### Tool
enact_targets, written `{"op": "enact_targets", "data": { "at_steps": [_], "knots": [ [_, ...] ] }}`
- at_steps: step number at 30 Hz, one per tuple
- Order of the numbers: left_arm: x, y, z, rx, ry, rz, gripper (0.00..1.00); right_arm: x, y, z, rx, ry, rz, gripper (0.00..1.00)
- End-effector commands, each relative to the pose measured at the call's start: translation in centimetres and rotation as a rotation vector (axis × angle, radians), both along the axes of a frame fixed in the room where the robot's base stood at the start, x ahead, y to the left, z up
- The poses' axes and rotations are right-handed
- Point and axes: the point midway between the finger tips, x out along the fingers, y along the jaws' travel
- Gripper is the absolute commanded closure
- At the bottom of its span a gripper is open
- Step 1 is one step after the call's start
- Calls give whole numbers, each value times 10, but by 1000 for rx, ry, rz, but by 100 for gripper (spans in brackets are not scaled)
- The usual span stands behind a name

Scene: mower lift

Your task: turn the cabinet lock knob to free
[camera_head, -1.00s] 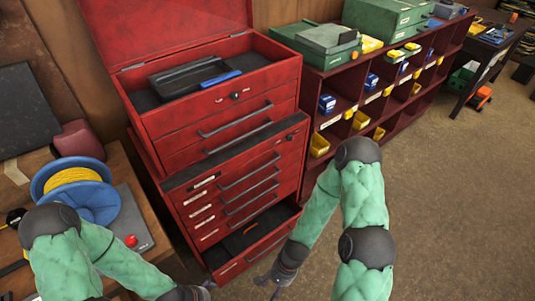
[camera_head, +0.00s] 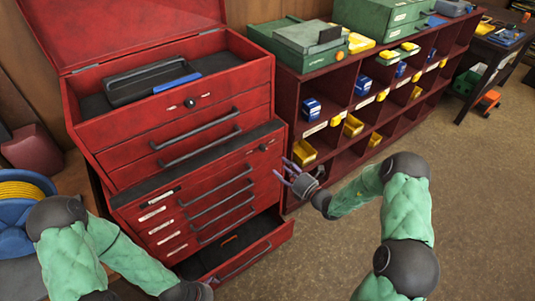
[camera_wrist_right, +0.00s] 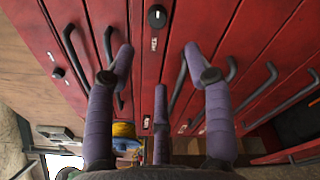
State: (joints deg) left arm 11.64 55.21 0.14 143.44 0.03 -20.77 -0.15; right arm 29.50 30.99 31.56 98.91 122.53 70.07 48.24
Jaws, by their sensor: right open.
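The red tool cabinet (camera_head: 135,215) stands left of centre in the head view. Its small dark lock knob (camera_head: 264,147) is near the right end of its top front panel. In the right wrist view this round black knob (camera_wrist_right: 156,16) has a pale pointer line and small labels beside it. My right gripper (camera_head: 285,171) is open and empty, just right of and below the knob, with its purple fingers (camera_wrist_right: 160,85) pointing at the cabinet front, apart from the knob. My left gripper's wrist (camera_head: 187,290) shows at the bottom edge; its fingers are mostly hidden.
A red top chest (camera_head: 100,130) with its lid raised sits on the cabinet and has its own lock (camera_head: 190,102). The cabinet's bottom drawer (camera_head: 250,258) is pulled out. A red cubby shelf (camera_head: 330,150) stands to the right. Floor (camera_head: 480,190) at right is clear.

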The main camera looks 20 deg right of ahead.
Motion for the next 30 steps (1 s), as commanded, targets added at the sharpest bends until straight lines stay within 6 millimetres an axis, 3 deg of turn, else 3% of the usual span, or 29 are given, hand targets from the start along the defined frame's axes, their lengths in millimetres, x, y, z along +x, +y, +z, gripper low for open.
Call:
{"op": "enact_targets", "data": {
  "at_steps": [5, 21, 30],
  "knots": [
    [0, 0, -4, 0, 0, 0, 0, 12, -3, 3, 19, -13, -26, 48],
    [0, 0, -26, 0, 0, -1, 0, 89, 33, 2, 16, -12, -23, 48],
    [0, 0, -28, 0, 0, -1, 0, 101, 38, 4, 17, -11, -24, 48]
  ]
}}
